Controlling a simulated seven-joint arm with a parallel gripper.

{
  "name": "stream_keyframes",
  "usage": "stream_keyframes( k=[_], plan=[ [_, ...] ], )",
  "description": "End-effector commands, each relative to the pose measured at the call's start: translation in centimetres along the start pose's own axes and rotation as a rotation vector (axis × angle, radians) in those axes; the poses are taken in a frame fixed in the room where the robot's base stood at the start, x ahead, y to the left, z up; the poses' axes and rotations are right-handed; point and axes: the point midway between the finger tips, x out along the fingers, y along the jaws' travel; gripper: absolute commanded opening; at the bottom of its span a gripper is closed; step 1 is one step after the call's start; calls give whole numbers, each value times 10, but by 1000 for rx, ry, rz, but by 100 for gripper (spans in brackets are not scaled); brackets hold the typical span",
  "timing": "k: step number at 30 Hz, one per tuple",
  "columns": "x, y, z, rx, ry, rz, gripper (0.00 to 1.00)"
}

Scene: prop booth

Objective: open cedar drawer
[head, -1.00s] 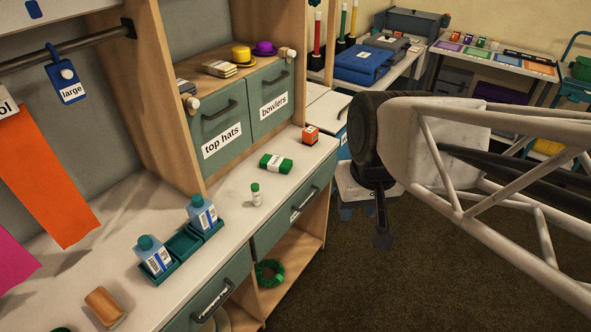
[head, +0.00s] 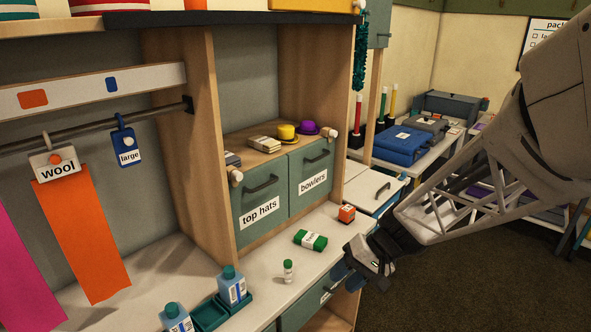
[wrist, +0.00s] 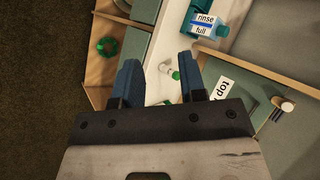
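A teal drawer front (head: 302,308) is set under the white counter, with a dark handle and a white label (head: 327,294) too small to read. I cannot tell whether it is the cedar drawer. It looks closed. My gripper (head: 372,270) is just off the right end of this drawer, beside the counter's edge, and partly hides it. In the wrist view, my gripper (wrist: 160,82) is open, with its two blue fingers apart and nothing between them touching. A strip of teal drawer front (wrist: 136,44) shows beyond the left finger.
A small white bottle with a green cap (head: 288,271), a green-banded bundle (head: 310,240) and an orange box (head: 347,213) stand on the counter. Drawers labelled "top hats" (head: 262,205) and "bowlers" (head: 312,176) are above it. Blue bottles (head: 232,287) stand at a green tray (head: 209,315).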

Motion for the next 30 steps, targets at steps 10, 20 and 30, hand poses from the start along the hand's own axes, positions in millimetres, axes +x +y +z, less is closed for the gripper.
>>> stream_keyframes(
  k=[10,20,30],
  plan=[
    [33,31,-65,63,51,-241,38],
    [61,77,-127,124,175,-436,38],
    [92,144,-183,197,366,-583,38]
  ],
)
